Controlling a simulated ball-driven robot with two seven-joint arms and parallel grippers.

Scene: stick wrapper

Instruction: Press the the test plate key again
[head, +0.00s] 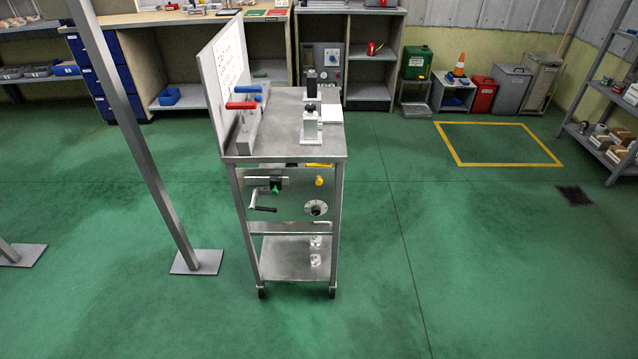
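A wheeled metal cart (275,143) stands near the middle of the head view. A pale upright plate (226,68) with rows of dark marks rises along its left side. Red (242,105) and blue (247,89) handles sit beside that plate. Two upright fixtures with black tops, one nearer (310,128) and one farther (311,84), stand on the cart's right half. The cart's front panel carries a green-tipped part (276,189), a yellow knob (319,181), a dark lever (262,209) and a round flange (316,208). I cannot tell which part is the test plate key. Neither gripper is in view.
A slanted metal post (150,150) with a floor plate (197,262) stands left of the cart. Workbenches and shelves line the back. Bins, including a red one (482,95), and an orange cone (459,64) stand at back right. Green floor is clear in front and right.

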